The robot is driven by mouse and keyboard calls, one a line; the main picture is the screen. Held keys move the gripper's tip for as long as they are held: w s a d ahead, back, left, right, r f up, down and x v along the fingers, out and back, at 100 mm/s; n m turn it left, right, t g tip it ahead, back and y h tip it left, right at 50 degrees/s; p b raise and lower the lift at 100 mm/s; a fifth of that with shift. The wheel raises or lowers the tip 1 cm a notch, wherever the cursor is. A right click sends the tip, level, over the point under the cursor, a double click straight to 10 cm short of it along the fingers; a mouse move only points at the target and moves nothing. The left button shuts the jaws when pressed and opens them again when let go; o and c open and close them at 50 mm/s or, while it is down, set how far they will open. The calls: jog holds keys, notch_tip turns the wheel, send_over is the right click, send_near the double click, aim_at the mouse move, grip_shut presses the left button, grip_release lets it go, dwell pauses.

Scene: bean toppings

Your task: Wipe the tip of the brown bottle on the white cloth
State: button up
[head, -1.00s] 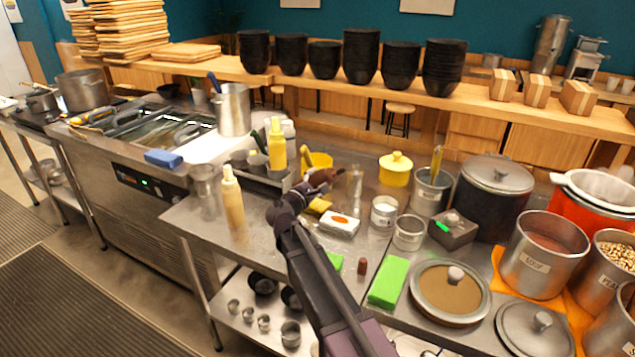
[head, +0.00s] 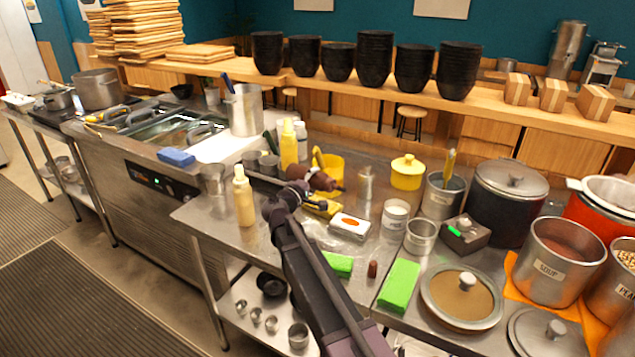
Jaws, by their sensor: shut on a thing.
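My gripper (head: 301,184) is shut on the brown bottle (head: 320,179) above the steel counter. The bottle lies nearly on its side, with its narrow tip toward the right and slightly down. Its rear part is partly hidden by my gripper. A small folded white item with an orange spot, seemingly the white cloth (head: 361,232), lies on the counter below and right of the bottle. The tip appears apart from it, up and to its left.
A pale yellow bottle (head: 243,201) stands left. White jar (head: 395,214), steel cup (head: 420,237) and green sponge (head: 399,286) crowd the right side.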

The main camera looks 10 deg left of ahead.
aim_at(333, 189)
jog(key=m, duration=0.2)
jog(key=d+r+m+p, duration=0.1)
jog(key=m, duration=0.2)
jog(key=shift+s+d+r+m, duration=0.15)
jog(key=shift+s+r+m, duration=0.15)
jog(key=shift+r+m, duration=0.1)
jog(key=s+d+f+m, duration=0.1)
jog(key=s+d+m, duration=0.3)
jog(key=d+m, duration=0.45)
jog(key=shift+n, duration=0.45)
jog(key=shift+w+a, duration=0.35)
jog(key=shift+a, duration=0.3)
jog(key=shift+w+a, duration=0.3)
jog(key=shift+a, duration=0.4)
jog(key=shift+w+a, duration=0.35)
jog(key=shift+a, duration=0.3)
jog(key=shift+f+b, duration=1)
jog(key=shift+b, duration=0.25)
dwell(0.5)
jog(key=shift+s+d, duration=0.1)
jog(key=shift+d, duration=0.05)
jog(key=shift+s+d, duration=0.3)
jog(key=shift+d, duration=0.45)
jog(key=shift+s+d, duration=0.25)
jog(key=shift+d, duration=0.55)
jog(key=shift+s+d, duration=0.3)
jog(key=shift+d, duration=0.45)
